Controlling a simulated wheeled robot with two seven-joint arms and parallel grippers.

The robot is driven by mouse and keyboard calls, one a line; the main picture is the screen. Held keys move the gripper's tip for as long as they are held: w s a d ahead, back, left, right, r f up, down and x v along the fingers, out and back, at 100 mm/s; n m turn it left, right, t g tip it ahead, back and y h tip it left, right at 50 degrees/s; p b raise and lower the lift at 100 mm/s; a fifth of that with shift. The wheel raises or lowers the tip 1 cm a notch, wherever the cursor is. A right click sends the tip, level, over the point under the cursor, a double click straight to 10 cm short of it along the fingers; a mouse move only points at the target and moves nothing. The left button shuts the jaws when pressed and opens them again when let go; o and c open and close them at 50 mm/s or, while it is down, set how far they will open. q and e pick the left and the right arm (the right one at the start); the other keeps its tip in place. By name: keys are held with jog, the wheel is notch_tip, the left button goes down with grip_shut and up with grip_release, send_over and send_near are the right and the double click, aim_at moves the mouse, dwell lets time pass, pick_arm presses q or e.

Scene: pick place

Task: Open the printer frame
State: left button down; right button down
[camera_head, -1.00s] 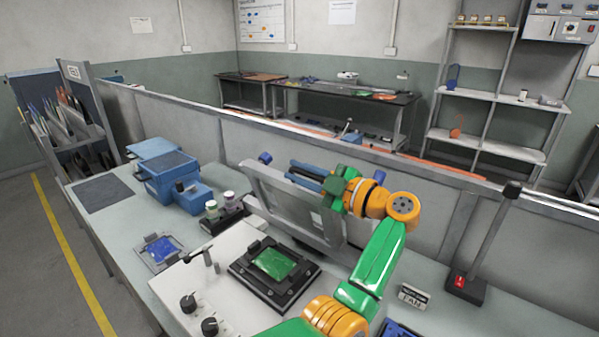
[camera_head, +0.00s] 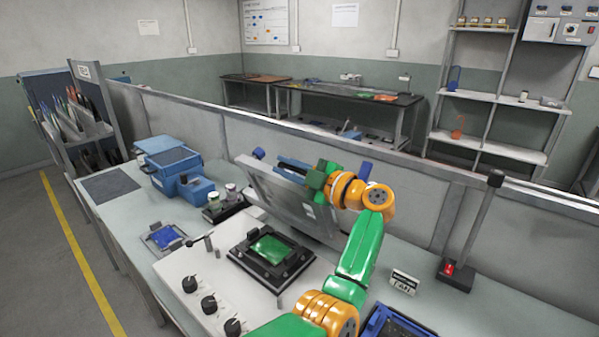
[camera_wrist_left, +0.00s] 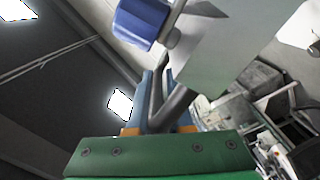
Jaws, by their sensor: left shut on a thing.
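The printer (camera_head: 205,262) is a pale machine with black knobs on the bench, and a green board (camera_head: 268,248) lies in its black holder. Its grey frame (camera_head: 262,190) is hinged up and stands tilted behind the board. A blue knob (camera_head: 258,153) sits at the frame's upper left; a blue knob (camera_wrist_left: 142,20) also shows close in the left wrist view. My left gripper (camera_head: 290,168) is at the frame's top edge. In the left wrist view its blue fingers (camera_wrist_left: 158,95) are shut on a dark bar of the frame. My right gripper is out of view.
A blue box (camera_head: 172,165) and small bottles (camera_head: 226,196) stand left of the frame. A blue board in a tray (camera_head: 165,238) lies left of the printer. A low partition (camera_head: 240,140) runs behind the bench. A dark post (camera_head: 475,225) with a red switch stands right.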

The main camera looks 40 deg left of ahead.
pick_arm(q)
jog(key=shift+s+d+f+n, duration=0.1)
jog(key=shift+s+f+n, duration=0.15)
jog(key=shift+s, duration=0.2)
jog(key=shift+s+d+f+n, duration=0.1)
jog(key=shift+s+f+n, duration=0.1)
jog(key=shift+s, duration=0.2)
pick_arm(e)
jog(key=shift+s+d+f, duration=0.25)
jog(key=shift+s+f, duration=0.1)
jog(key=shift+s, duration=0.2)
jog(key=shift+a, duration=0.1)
pick_arm(q)
jog(key=c, duration=1)
grip_release()
jog(key=shift+o, duration=0.6)
jog(key=shift+w+f, duration=0.1)
jog(key=shift+w, duration=0.1)
jog(key=shift+w+a, duration=0.1)
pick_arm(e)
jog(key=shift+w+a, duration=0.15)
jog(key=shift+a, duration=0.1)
